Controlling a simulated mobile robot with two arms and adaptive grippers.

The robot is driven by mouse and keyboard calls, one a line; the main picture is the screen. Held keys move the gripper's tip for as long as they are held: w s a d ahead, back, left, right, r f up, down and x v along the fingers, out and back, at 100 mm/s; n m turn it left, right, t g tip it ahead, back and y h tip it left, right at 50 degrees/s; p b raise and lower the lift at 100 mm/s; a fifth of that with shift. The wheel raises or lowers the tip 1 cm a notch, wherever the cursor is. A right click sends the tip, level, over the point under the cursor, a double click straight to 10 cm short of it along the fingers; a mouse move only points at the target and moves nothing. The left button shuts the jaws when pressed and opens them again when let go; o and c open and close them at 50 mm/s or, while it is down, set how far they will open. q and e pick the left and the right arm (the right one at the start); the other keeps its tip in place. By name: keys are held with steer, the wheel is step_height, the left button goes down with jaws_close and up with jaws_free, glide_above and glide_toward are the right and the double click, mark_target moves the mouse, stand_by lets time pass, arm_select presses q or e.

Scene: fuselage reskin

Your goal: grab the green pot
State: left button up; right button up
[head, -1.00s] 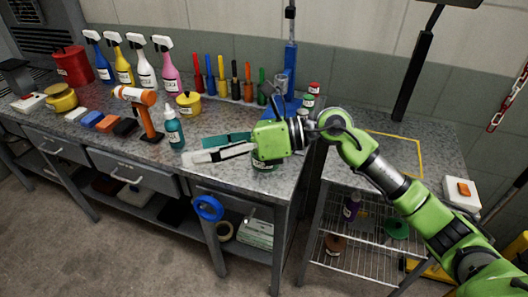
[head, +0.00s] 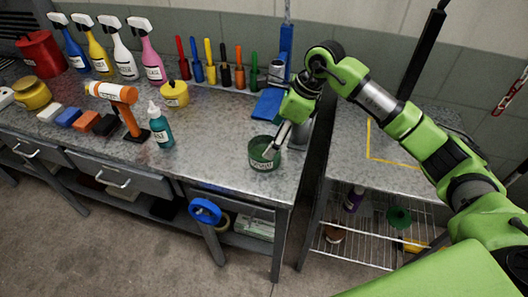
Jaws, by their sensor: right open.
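The green pot (head: 264,160) is a short, round, open container with a white label, standing on the workbench near its right front edge. My right gripper (head: 272,150) points down at the pot from above and right. Its visible finger reaches to the pot's rim and mouth. It is open; whether a finger touches the pot or lies inside it I cannot tell. My left gripper does not show.
Spray bottles (head: 112,50) line the back. Blue tape (head: 205,211) hangs in front.

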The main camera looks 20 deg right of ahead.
mark_target(264, 147)
steer(key=shift+w+a+f, duration=0.15)
steer(key=shift+w+f, duration=0.05)
steer(key=shift+f, duration=0.25)
steer(key=p+x, duration=0.1)
steer(key=x, duration=0.1)
steer(key=p+x, duration=0.1)
steer(key=x, duration=0.1)
steer(key=shift+a+f+p, duration=0.2)
steer(key=shift+a+p, duration=0.1)
steer(key=shift+p, duration=0.05)
steer(key=shift+w+a+f, duration=0.1)
steer(key=shift+w+f, duration=0.05)
steer(key=shift+f, duration=0.25)
steer(key=c, duration=1.4)
steer(key=shift+r, duration=0.15)
steer(key=c, duration=0.4)
